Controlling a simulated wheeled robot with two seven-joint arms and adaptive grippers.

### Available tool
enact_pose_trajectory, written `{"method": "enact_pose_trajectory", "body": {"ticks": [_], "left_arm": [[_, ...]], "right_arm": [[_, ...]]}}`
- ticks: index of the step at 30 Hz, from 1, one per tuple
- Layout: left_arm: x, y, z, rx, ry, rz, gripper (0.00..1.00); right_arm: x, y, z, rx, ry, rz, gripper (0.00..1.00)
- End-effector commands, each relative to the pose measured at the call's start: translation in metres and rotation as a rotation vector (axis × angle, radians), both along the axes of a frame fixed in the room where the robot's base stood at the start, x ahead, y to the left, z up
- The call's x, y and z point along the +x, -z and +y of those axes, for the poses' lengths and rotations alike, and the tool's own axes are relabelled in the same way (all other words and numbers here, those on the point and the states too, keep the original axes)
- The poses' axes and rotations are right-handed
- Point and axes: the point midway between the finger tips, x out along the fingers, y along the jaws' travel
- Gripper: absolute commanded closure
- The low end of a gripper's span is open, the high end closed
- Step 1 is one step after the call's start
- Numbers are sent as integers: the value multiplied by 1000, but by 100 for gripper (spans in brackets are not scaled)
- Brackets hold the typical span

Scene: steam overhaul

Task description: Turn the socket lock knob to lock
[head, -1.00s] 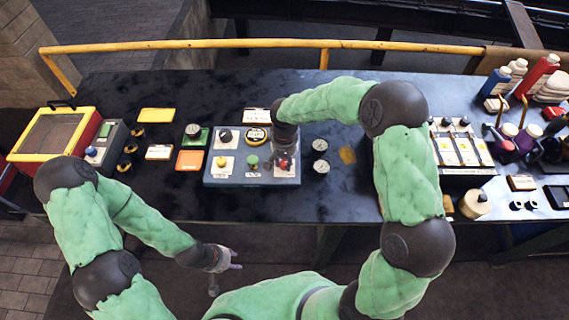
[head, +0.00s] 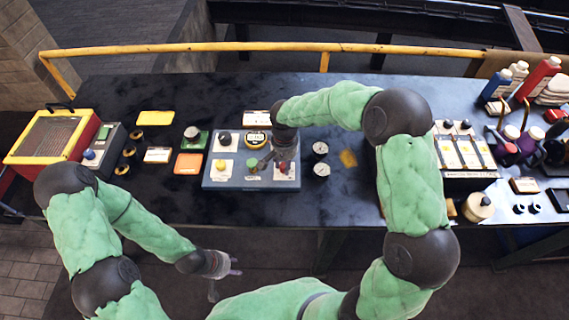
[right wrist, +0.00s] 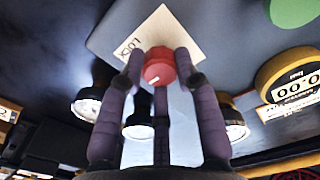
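The red socket lock knob (right wrist: 158,68) sits on a pale plate (right wrist: 160,32) lettered LOCK in the right wrist view. A white mark shows on the knob's lower side, away from the lettering. My right gripper (right wrist: 160,62) has its three fingers spread around the knob; I cannot tell if they touch it. In the head view my right gripper (head: 277,160) is over the right part of the blue-grey control panel (head: 235,184), partly hiding the knob. My left gripper (head: 227,272) is open and empty in front of the table.
Two round gauges (head: 321,159) stand just right of the panel. The table front between panel and edge is clear.

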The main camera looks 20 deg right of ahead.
Motion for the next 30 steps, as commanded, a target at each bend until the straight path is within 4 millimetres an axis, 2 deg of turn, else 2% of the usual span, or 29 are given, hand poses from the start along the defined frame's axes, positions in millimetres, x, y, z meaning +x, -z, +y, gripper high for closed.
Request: {"method": "enact_pose_trajectory", "body": {"ticks": [1, 2, 3, 12, 16, 20, 30], "left_arm": [[0, 0, 0, 0, 0, 0, 60], [0, 0, 0, 0, 0, 0, 60], [0, 0, 0, 0, 0, 0, 60], [0, 0, 0, 0, 0, 0, 60], [0, 0, 0, 0, 0, 0, 60], [0, 0, 0, 0, 0, 0, 60], [0, 0, 0, 0, 0, 0, 60]], "right_arm": [[-2, 1, 1, 0, 0, 4, 53], [-2, 1, 1, 0, 0, 4, 45], [-1, 1, 1, 0, 0, 4, 44], [0, 0, 0, 0, -1, 1, 44], [0, -9, 0, -1, -1, -2, 44], [1, -28, 0, 0, 0, -3, 44], [0, -93, 1, 0, -1, -1, 44]]}}
